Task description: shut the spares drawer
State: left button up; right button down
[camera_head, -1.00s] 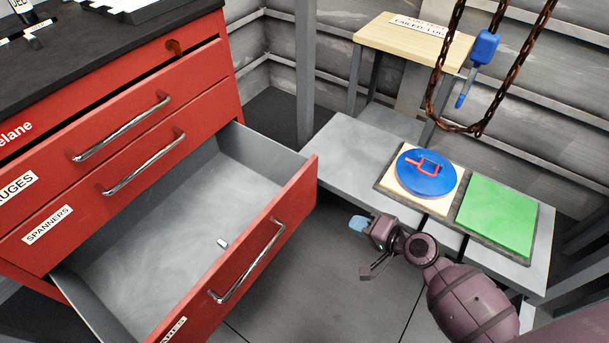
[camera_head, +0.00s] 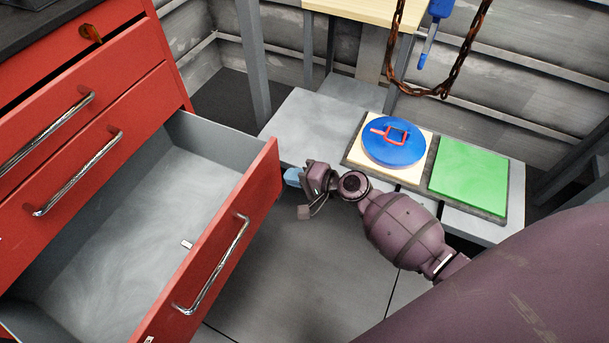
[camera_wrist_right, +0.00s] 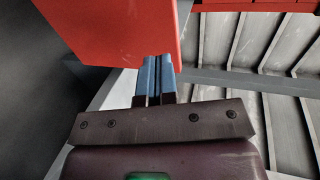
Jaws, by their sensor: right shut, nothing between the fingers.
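The spares drawer (camera_head: 228,245) is the lowest red drawer in view and stands pulled far out of the red cabinet. Its grey inside (camera_head: 120,240) holds one small light piece (camera_head: 187,244). A chrome handle (camera_head: 212,265) runs along its front. My right gripper (camera_head: 291,177) is shut and empty, just right of the far end of the drawer front. In the right wrist view its blue fingertips (camera_wrist_right: 154,78) are together and overlap the lower edge of a red panel (camera_wrist_right: 110,28); I cannot tell whether they touch it. My left gripper is not in view.
A grey bench (camera_head: 290,125) behind my right gripper bears a blue round lid (camera_head: 393,142) on a cream pad and a green pad (camera_head: 468,180). A rusty chain (camera_head: 420,92) hangs above. Grey floor right of the drawer front is clear.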

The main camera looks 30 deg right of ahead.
aim_at(259, 167)
jog(key=x, duration=0.5)
jog(key=r+x, duration=0.1)
jog(key=x, duration=0.1)
jog(key=shift+w+a+f+b, duration=0.1)
jog(key=shift+w+a+b, duration=0.15)
jog(key=shift+w+b, duration=0.05)
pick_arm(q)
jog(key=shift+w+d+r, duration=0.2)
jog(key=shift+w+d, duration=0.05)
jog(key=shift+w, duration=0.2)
pick_arm(e)
jog(key=shift+w, duration=0.1)
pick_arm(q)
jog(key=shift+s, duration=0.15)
